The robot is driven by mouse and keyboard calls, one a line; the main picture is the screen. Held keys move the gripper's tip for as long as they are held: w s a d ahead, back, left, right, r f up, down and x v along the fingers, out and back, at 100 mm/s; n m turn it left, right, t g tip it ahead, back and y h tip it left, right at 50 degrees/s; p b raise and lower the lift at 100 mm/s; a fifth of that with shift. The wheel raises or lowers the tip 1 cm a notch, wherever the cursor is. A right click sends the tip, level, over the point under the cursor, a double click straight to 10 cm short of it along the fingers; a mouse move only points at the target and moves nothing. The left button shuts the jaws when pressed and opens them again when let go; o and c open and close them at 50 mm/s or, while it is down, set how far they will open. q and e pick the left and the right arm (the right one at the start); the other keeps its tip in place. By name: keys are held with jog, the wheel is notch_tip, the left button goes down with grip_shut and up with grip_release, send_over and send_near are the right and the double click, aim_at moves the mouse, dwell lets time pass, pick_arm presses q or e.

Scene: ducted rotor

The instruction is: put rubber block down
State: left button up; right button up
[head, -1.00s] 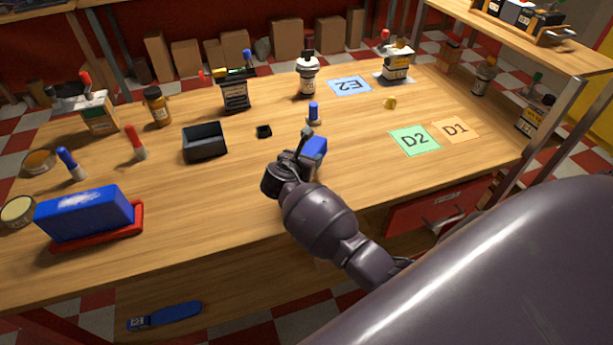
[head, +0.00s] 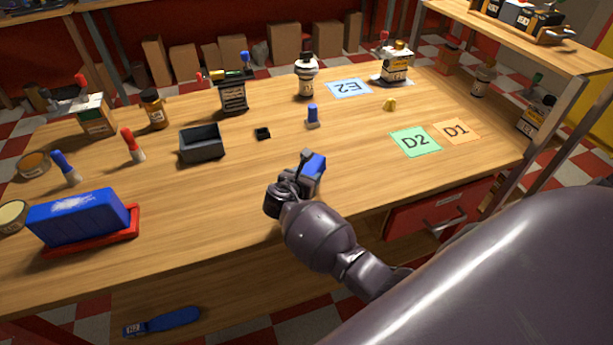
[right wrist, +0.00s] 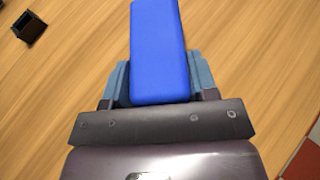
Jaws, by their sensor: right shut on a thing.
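The rubber block is a blue bar (right wrist: 158,50) held in my right gripper, between its two fingers in the right wrist view. My right gripper (head: 303,172) is shut on it over the front middle of the table. In the head view the blue block (head: 315,165) shows just beyond the gripper's dark body, which hides part of it. Whether the block touches the wooden table (head: 240,200) I cannot tell. My left gripper is not in view.
A larger blue block (head: 80,217) lies on a red tray (head: 128,232) at the left. A black open box (head: 202,145), a small black piece (head: 263,133) and a blue-capped marker (head: 313,117) stand beyond my gripper. Green D2 (head: 415,142) and orange D1 (head: 457,131) mats lie right, with clear wood before them.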

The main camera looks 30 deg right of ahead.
jog(key=o, duration=1)
jog(key=shift+r, duration=0.1)
jog(key=shift+s+a+r, duration=0.1)
jog(key=shift+a, duration=0.1)
jog(key=p+v, duration=0.2)
jog(key=v, duration=0.8)
jog(key=shift+s+a+r, duration=0.15)
jog(key=shift+a+r, duration=0.05)
jog(key=shift+a, duration=0.1)
jog(key=shift+s+a+r, duration=0.1)
jog(key=shift+s+a, duration=0.1)
jog(key=shift+a, duration=0.15)
